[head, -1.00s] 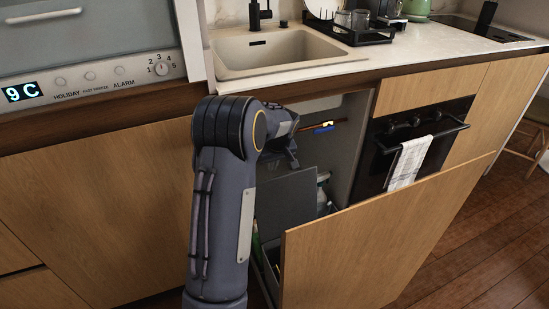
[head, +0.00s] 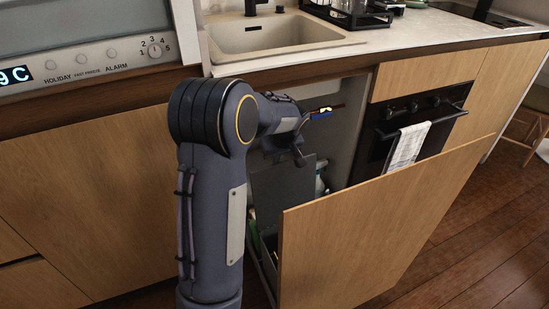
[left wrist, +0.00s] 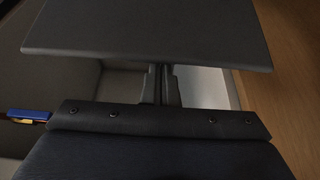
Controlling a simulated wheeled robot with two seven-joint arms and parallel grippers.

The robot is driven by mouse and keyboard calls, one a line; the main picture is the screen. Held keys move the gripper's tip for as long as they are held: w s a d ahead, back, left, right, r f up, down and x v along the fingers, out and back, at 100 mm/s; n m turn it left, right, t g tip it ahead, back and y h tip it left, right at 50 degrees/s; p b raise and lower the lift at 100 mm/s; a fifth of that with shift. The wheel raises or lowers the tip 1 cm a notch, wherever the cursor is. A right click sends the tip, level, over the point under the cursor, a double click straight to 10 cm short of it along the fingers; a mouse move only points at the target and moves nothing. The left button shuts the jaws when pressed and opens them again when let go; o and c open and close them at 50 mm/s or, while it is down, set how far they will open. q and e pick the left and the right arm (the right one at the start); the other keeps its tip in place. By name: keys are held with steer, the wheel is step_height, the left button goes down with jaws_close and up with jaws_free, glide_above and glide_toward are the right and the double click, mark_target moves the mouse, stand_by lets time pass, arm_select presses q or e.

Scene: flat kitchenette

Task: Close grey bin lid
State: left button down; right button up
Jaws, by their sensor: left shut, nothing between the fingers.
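The grey bin lid (head: 285,187) stands raised, nearly upright, inside the pulled-out drawer under the sink. In the left wrist view it is a wide dark panel (left wrist: 150,35) across the top. My left arm reaches into the cabinet, and my left gripper (head: 298,158) is by the lid's upper edge. In the left wrist view its shut, empty fingers (left wrist: 162,84) run up to the lid's near edge, where the tips are hard to see. I cannot tell whether they touch the lid. The bin below is mostly hidden by the drawer front. My right gripper is not in view.
The wooden drawer front (head: 385,232) stands out on the right of the bin. A bottle (head: 321,178) is partly visible behind the lid. The sink counter (head: 300,62) is above, and the oven (head: 400,135) with a towel (head: 408,147) is to the right.

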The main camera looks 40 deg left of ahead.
mark_target(282, 171)
arm_select(q)
steer(key=s+d+b, duration=0.1)
steer(key=d+y+b, duration=0.1)
steer(key=d, duration=0.1)
steer(key=s+d+t+y+b, duration=0.1)
steer(key=d+b, duration=0.1)
steer(key=shift+s+d+r, duration=0.15)
steer(key=shift+s+r, duration=0.1)
steer(key=shift+s, duration=0.05)
steer(key=s+d+b, duration=0.2)
steer(key=s+d, duration=0.2)
steer(key=d, duration=0.4)
steer(key=shift+s+f+b, duration=0.15)
steer(key=shift+f+b, duration=0.15)
steer(key=shift+f, duration=0.1)
